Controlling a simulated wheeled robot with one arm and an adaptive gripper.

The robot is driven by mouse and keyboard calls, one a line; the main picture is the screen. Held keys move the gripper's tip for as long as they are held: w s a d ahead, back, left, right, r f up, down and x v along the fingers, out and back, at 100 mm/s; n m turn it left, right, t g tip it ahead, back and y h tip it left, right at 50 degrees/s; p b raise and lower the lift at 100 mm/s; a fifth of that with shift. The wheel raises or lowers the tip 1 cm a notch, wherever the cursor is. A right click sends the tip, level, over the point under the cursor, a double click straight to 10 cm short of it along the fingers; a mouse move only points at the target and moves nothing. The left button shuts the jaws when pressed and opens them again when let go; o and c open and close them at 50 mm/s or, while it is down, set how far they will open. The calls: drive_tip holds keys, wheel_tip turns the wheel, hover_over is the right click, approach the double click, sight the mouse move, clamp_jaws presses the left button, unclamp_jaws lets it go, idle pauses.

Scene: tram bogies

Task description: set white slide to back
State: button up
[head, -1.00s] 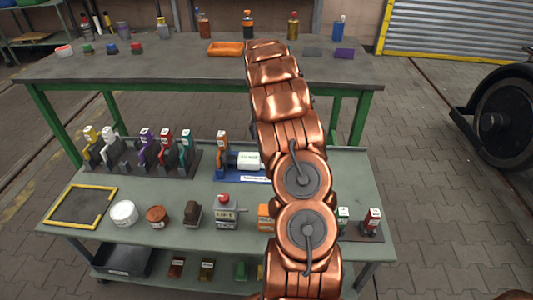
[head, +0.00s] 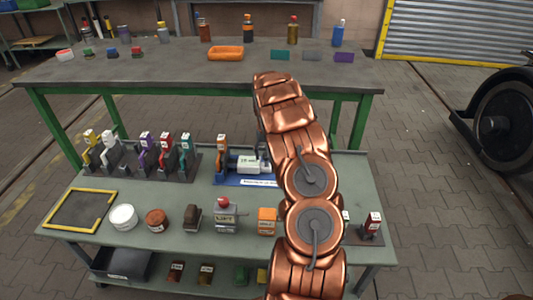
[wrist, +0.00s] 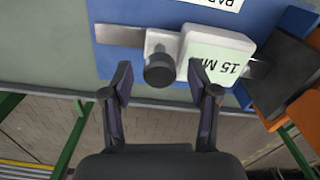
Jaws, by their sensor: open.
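The white slide (head: 247,164) is a white block with a pale green label. It sits on a metal rail over a blue base (head: 240,181) on the near bench. In the wrist view the slide (wrist: 220,48) lies near the top, its label upside down and reading "15 MI", the rest hidden by a finger. A black round knob (wrist: 159,71) on a pale mount sits beside the label on the rail. My gripper (wrist: 163,82) is open, its fingers apart on either side of the knob. I cannot tell whether they touch it. My arm partly hides the right end of the base.
An orange-and-dark lever (head: 221,152) stands at the left end of the blue base. A row of coloured levers (head: 145,155) stands further left. A red-topped box (head: 225,212) and an orange box (head: 267,220) stand in front.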

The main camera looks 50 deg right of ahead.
clamp_jaws()
idle(0.6)
